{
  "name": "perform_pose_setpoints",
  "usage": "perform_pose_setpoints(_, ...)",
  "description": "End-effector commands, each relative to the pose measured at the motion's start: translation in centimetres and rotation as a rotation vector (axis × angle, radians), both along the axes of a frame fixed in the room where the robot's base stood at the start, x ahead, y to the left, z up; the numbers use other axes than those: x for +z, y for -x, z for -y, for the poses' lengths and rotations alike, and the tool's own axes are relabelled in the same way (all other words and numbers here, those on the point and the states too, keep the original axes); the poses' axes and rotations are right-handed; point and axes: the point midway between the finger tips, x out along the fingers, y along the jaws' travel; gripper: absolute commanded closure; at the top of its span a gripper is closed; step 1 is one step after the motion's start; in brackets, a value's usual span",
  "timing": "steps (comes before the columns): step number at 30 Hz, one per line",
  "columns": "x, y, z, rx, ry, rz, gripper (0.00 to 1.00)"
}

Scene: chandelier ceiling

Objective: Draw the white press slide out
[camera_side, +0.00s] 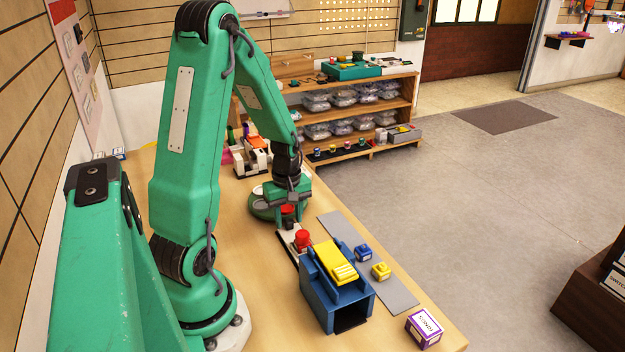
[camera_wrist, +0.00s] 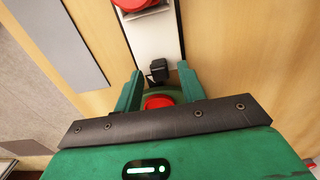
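The white press slide (camera_side: 289,241) lies flat on the table and runs out of the blue press (camera_side: 320,292) toward my gripper. A red round knob (camera_side: 302,238) stands on it near the press; the wrist view shows the white strip (camera_wrist: 153,38) and red knob (camera_wrist: 138,4) at the top. A small black block (camera_wrist: 159,70) sits at the strip's near end. My gripper (camera_side: 289,212) is low over that end, fingers apart. In the wrist view a red piece (camera_wrist: 158,102) shows between the fingers (camera_wrist: 160,85), with gaps beside it; whether it belongs to the slide is unclear.
A round green tray (camera_side: 262,209) stands close to my gripper. A grey strip (camera_side: 392,291) carries a blue block (camera_side: 363,253) and a yellow block (camera_side: 381,271). A purple-white box (camera_side: 424,329) stands near the table corner. A white-red device (camera_side: 250,156) stands behind.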

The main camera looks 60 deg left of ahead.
Motion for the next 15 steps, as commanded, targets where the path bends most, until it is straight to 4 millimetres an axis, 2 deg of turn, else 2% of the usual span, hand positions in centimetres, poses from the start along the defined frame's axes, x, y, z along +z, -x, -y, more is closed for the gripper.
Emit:
perform_pose_setpoints(8,1.5,0.0,0.0,0.000,-0.001,0.001,0.60)
perform_pose_setpoints(15,4.2,-0.1,-0.1,0.000,-0.004,0.004,0.60)
